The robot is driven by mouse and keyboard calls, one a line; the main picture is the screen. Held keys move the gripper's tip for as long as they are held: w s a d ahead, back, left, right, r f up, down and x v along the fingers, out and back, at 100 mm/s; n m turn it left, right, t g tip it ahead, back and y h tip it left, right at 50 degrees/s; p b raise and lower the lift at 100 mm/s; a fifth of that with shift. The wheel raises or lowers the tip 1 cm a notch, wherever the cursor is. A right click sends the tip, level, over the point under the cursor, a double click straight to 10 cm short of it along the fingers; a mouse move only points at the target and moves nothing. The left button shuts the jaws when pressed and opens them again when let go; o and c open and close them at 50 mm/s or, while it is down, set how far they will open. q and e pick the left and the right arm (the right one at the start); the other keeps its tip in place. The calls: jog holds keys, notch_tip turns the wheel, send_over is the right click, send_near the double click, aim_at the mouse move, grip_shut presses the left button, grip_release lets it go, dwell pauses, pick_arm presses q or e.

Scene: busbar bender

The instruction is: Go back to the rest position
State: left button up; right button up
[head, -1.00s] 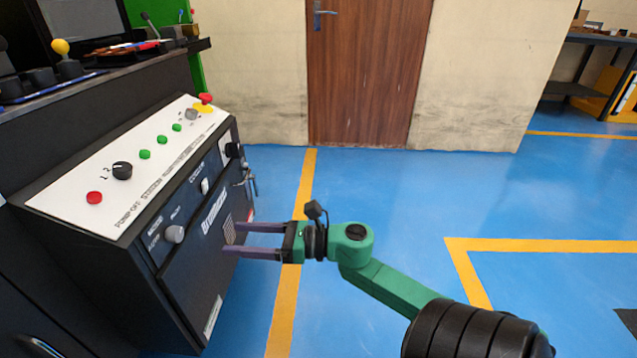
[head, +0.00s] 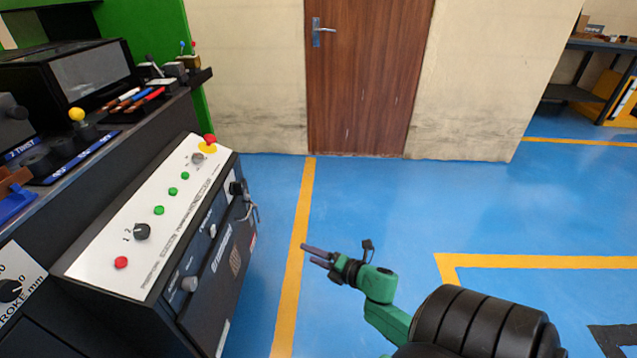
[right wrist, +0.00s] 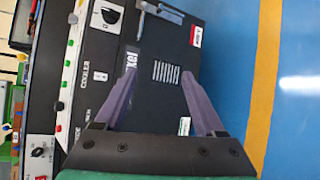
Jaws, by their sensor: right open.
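My right gripper (head: 312,256) is in the lower middle of the head view, over the blue floor, to the right of the busbar bender's control box and apart from it. In the right wrist view its two purple fingers (right wrist: 155,90) are spread with nothing between them. The control box (head: 222,275) is dark, with a white sloped panel (head: 140,230) carrying a black selector knob (head: 142,231), red and green buttons and a red emergency stop (head: 209,139). The box's front fills the middle of the right wrist view. My left gripper is not in view.
A machine top on the left holds a yellow-knobbed lever (head: 77,115) and coloured pens (head: 138,98). A brown door (head: 365,80) stands behind. The blue floor (head: 480,205) with yellow lines is clear to the right.

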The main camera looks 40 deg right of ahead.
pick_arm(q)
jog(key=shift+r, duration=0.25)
pick_arm(e)
jog(key=shift+s+d+f+m, duration=0.15)
jog(key=shift+f+m, duration=0.15)
jog(key=shift+m, duration=0.1)
